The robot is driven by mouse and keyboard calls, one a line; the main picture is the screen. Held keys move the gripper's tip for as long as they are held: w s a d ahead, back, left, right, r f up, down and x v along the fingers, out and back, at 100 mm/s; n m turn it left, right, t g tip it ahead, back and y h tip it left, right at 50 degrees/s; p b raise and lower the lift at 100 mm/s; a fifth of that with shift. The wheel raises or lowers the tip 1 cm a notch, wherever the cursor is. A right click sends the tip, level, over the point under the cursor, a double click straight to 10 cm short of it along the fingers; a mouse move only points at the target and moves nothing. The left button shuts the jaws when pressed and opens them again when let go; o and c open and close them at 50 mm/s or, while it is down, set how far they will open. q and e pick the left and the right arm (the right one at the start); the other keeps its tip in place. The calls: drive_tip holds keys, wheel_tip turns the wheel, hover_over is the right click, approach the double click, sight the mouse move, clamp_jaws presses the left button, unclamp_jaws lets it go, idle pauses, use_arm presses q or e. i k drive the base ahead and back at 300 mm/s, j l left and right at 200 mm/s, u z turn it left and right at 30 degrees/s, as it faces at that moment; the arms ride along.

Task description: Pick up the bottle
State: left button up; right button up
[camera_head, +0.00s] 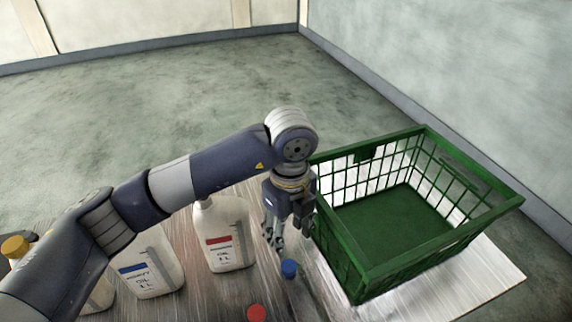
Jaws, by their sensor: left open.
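My left gripper (275,243) points down over the table, open, between the red-label bottle and the green crate. A white bottle with a red label (229,252) stands just left of it, its top partly hidden by my arm. A white bottle with a blue label (152,278) stands further left, its upper part also behind my arm. Another pale bottle (99,297) shows in part at the lower left, mostly hidden by my arm. My right gripper is not in view.
A green crate (376,284) with mesh sides, empty inside, stands on the right of the table (480,288). A blue cap (288,268) is just below my left gripper, and a red cap (256,313) is at the front edge. A yellow cap (14,247) shows far left.

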sight(149, 266)
drive_tip(key=k, duration=1.5)
